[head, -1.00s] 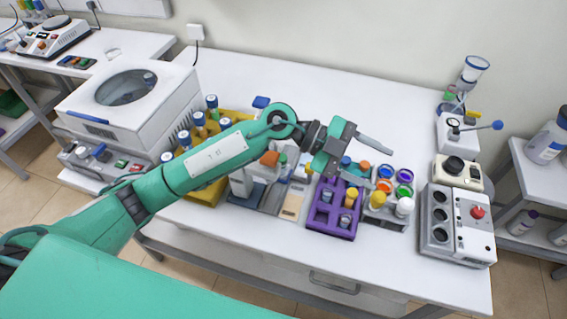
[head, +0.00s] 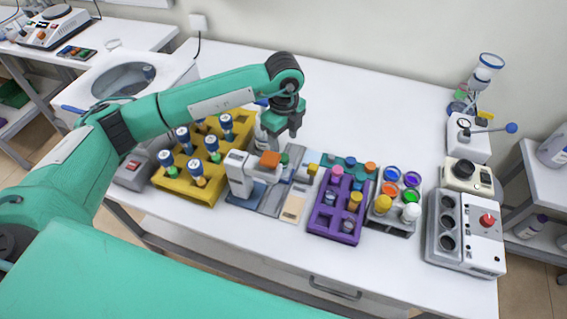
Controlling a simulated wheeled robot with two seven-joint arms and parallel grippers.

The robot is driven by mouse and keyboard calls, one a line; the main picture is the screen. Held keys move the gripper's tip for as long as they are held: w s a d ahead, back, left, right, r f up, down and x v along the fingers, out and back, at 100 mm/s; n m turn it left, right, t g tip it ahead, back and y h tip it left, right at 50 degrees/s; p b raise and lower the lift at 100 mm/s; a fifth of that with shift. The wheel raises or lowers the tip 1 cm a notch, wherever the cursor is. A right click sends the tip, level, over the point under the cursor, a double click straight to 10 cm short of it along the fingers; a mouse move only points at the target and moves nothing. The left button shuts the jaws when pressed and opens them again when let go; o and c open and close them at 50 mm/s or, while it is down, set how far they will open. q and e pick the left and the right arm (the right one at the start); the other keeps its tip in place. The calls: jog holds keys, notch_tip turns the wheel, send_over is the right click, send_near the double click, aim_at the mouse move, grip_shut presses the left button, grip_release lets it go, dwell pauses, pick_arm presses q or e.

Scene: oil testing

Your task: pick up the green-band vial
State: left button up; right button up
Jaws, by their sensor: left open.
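Several blue-capped vials stand in the yellow rack (head: 206,192) left of centre on the table. The front-left vial (head: 168,165) seems to have a green band. Another vial (head: 213,148) to its right also shows a greenish band; the bands are too small to tell for sure. My left gripper (head: 283,134) points down behind the white-and-orange device, to the right of the rack. It is open, clear of these vials, and I see nothing held in it. My left arm crosses above the back of the rack and hides part of it. My right gripper is out of view.
The white device with an orange part (head: 262,166) stands right of the yellow rack. A purple rack (head: 325,222) and a tray of coloured caps (head: 397,222) lie further right. The table's back middle is clear.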

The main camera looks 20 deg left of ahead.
aim_at(283, 159)
pick_arm(q)
notch_tip(283, 159, down, 3)
jog(key=shift+f, duration=0.1)
jog(key=shift+s+f+p, duration=0.15)
jog(key=shift+f+p, duration=0.3)
jog(key=shift+p, duration=0.3)
notch_tip(283, 159, down, 3)
jog(key=shift+s+f+p, duration=0.15)
jog(key=shift+f+p, duration=0.05)
jog(key=shift+p, duration=0.65)
jog(key=shift+f, duration=0.45)
jog(key=c, duration=1.1)
